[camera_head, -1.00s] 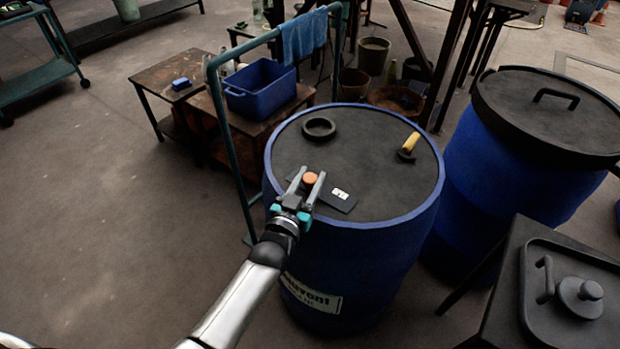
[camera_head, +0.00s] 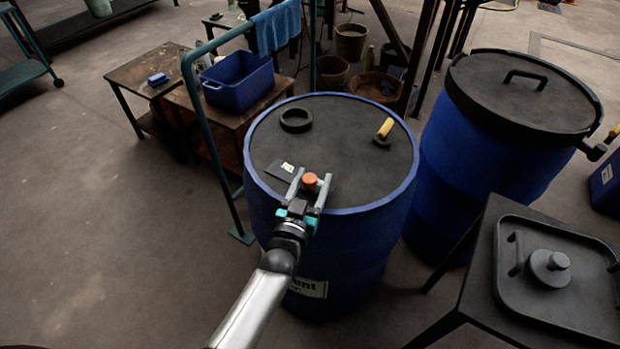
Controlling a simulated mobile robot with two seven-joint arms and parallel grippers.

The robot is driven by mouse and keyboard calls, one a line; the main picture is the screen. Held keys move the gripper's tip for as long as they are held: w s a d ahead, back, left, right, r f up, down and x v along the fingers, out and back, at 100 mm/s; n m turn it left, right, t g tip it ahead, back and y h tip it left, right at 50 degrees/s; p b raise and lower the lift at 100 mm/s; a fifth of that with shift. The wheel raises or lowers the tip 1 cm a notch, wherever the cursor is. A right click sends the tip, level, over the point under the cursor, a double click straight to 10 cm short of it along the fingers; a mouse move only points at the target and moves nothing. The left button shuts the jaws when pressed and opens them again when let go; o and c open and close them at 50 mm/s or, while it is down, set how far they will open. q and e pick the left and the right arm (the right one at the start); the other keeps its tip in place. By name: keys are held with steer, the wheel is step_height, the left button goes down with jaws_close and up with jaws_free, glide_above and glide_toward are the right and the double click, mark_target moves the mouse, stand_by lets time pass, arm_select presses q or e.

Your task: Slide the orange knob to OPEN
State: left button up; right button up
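The orange knob (camera_head: 310,179) sits on a dark slide plate (camera_head: 277,171) on the lid of the near blue vat (camera_head: 345,255). A small white label shows on the plate left of the knob; its lettering is too small to read. My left gripper (camera_head: 314,176) reaches in from below. Its two fingers stand on either side of the knob and look shut on it. The plate's right part is hidden behind the knob and fingers. My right gripper is not in view.
A black ring (camera_head: 296,119) and a yellow-handled tool (camera_head: 384,130) lie on the lid. A teal rail (camera_head: 212,140) stands left of the vat. A second blue vat (camera_head: 470,165) stands to the right, with a black table (camera_head: 468,290) in front.

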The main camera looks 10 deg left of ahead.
arm_select(q)
steer(key=shift+o, duration=0.4)
steer(key=shift+a, duration=0.1)
steer(key=shift+s, duration=0.2)
steer(key=s+a+p, duration=0.1)
steer(key=s+p, duration=0.1)
steer(key=s, duration=1.2)
steer(key=shift+s+a+p, duration=0.15)
steer(key=shift+s+p, duration=0.25)
